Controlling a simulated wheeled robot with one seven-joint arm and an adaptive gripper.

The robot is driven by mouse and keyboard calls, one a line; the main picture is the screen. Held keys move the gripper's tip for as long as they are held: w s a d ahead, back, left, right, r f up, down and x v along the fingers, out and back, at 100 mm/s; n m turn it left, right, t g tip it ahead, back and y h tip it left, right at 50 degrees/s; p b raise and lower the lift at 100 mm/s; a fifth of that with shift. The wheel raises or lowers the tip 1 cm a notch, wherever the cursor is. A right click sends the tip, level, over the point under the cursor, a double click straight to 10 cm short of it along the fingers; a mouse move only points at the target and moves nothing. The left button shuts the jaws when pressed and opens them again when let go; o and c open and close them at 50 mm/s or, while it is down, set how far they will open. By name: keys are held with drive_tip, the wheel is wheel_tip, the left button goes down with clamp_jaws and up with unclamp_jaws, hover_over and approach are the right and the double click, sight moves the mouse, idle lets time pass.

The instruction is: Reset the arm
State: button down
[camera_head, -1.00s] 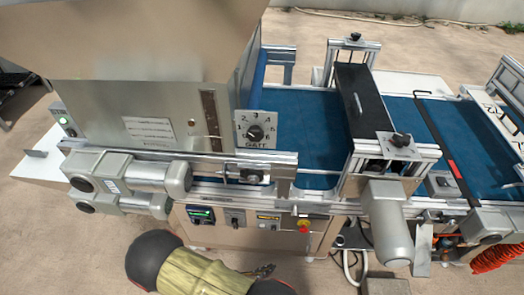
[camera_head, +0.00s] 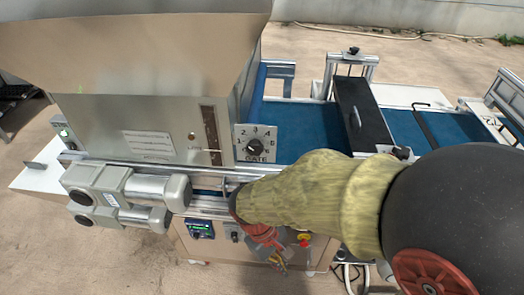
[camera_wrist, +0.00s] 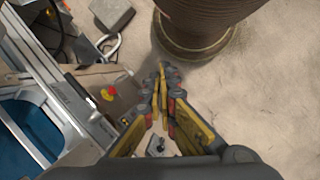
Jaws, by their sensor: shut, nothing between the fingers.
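My arm, in a yellow-green sleeve with dark joints, crosses the right half of the head view in front of the tray seeder (camera_head: 135,115). My gripper (camera_head: 281,264) hangs low by the machine's front panel and is small in that view. In the wrist view my gripper (camera_wrist: 162,76) has its yellow and grey fingers together with nothing between them. It points down over bare floor, to the right of the machine's edge in that picture.
The blue conveyor belt (camera_head: 300,128) runs behind my arm. A gate dial (camera_head: 255,145) is on the hopper side. A red stop button (camera_head: 304,237) sits near my gripper and also shows in the wrist view (camera_wrist: 108,93). Pale concrete floor (camera_wrist: 255,95) is free.

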drive_tip(key=d+r+m+t+y, duration=0.1)
drive_tip(key=d+r+m+t, duration=0.2)
drive_tip(key=d+r, duration=0.3)
drive_tip(key=s+d+r+m+t+y, duration=0.1)
drive_tip(key=d+r+m+t, duration=0.3)
drive_tip(key=r, duration=1.1)
drive_tip(key=d+m+y, duration=0.1)
drive_tip(key=d, duration=0.2)
drive_tip(key=shift+s+d+r+m+y, duration=0.2)
drive_tip(key=shift+d+r+m+y, duration=0.1)
drive_tip(key=shift+m, duration=0.1)
drive_tip(key=shift+a, duration=0.15)
